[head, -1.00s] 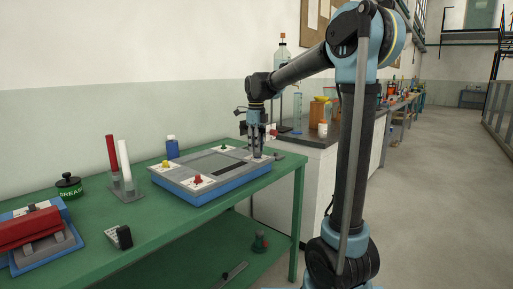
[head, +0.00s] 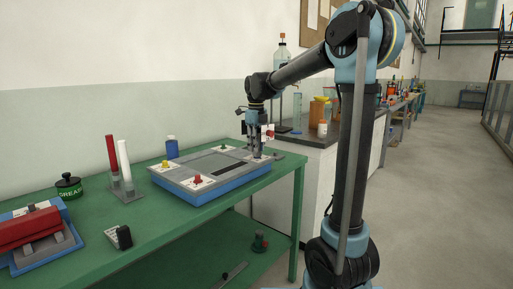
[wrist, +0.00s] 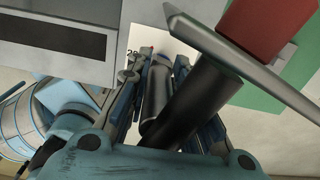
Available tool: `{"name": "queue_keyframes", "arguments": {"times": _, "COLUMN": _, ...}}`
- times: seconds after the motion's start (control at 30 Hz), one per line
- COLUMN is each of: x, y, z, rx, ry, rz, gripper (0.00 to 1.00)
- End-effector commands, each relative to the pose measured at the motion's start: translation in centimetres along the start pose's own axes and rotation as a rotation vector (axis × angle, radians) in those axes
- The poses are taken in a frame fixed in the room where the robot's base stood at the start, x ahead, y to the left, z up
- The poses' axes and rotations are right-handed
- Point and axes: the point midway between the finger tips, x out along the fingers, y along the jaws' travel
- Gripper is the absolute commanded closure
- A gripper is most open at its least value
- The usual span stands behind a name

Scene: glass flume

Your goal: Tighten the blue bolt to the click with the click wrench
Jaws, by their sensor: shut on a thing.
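My gripper (head: 258,154) points down over the right corner of the blue and grey fixture (head: 228,183). In the wrist view my gripper (wrist: 160,66) is shut on a dark cylindrical handle, which I take to be the click wrench (wrist: 203,88). It leans up and right between the fingers. A grey pointed bar (wrist: 235,60) and a red block (wrist: 265,28) lie across the upper right of that view; I cannot tell how they join the handle. Yellow (head: 165,163), green (head: 222,147) and red (head: 197,179) bolts show at the other corners.
The fixture sits on a green table (head: 150,225). To its left are a holder with red and white tubes (head: 124,165), a grease tin (head: 69,186) and a small dark block (head: 124,237). A bench with bottles (head: 325,130) is beyond.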

Motion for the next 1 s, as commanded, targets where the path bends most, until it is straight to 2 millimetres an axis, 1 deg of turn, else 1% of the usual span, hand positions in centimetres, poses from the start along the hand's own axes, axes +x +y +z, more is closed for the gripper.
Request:
{"name": "queue_keyframes", "arguments": {"times": 0.2, "x": -0.02, "y": -0.05, "z": 0.0, "rx": 0.141, "ry": 0.0, "rz": 0.001, "gripper": 1.0}}
{"name": "queue_keyframes", "arguments": {"times": 0.57, "x": -0.02, "y": -0.05, "z": -0.02, "rx": 0.17, "ry": 0.0, "rz": 0.001, "gripper": 1.0}}
{"name": "queue_keyframes", "arguments": {"times": 0.83, "x": -0.01, "y": -0.13, "z": -0.06, "rx": 0.332, "ry": 0.0, "rz": 0.001, "gripper": 1.0}}
{"name": "queue_keyframes", "arguments": {"times": 1.0, "x": -0.01, "y": -0.14, "z": -0.08, "rx": 0.365, "ry": 0.0, "rz": 0.001, "gripper": 1.0}}
